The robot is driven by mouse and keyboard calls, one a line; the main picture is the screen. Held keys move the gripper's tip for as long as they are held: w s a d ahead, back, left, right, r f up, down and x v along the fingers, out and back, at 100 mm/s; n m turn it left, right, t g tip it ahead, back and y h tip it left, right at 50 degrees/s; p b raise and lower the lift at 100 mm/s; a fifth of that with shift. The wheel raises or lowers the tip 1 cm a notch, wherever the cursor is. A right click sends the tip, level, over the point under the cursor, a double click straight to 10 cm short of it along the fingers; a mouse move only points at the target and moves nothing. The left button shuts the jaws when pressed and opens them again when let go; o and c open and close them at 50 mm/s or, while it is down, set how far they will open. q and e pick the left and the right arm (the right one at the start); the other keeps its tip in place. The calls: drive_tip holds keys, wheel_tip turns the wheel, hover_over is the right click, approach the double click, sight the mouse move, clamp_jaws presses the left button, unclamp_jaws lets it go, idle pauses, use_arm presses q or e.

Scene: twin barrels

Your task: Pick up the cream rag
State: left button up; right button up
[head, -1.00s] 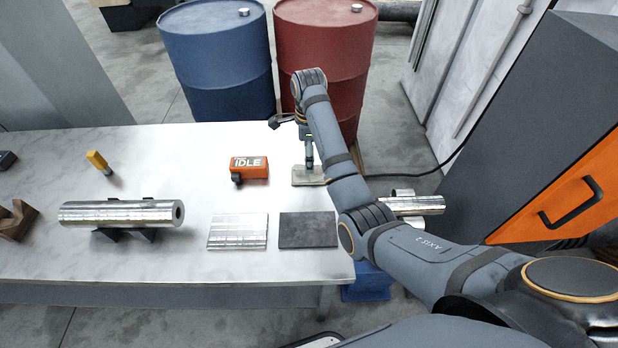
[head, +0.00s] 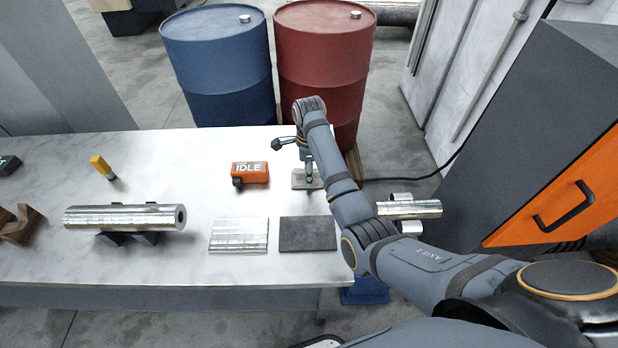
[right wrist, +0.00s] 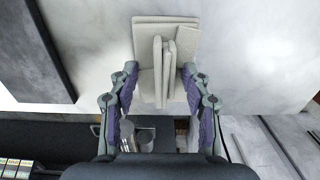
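The cream rag (head: 299,181) lies folded on the table near its right edge, partly hidden by my right arm in the head view. In the right wrist view the rag (right wrist: 165,32) shows a flat folded base with upright folds in its middle. My right gripper (right wrist: 160,75) is open, with one finger on each side of the upright folds and a gap between fingers and folds. Its fingertips (head: 309,182) are low at the rag in the head view. My left gripper is in neither view.
An orange IDLE box (head: 250,173) stands left of the rag. A dark plate (head: 307,234) and a silver plate (head: 239,235) lie nearer. A metal cylinder (head: 125,217) rests on blocks. Blue (head: 220,70) and red (head: 325,75) barrels stand behind the table.

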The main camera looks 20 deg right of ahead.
drive_tip(key=shift+s+f, duration=0.15)
drive_tip(key=c, duration=0.5)
drive_tip(key=shift+f, duration=0.1)
drive_tip(key=shift+c, duration=0.8)
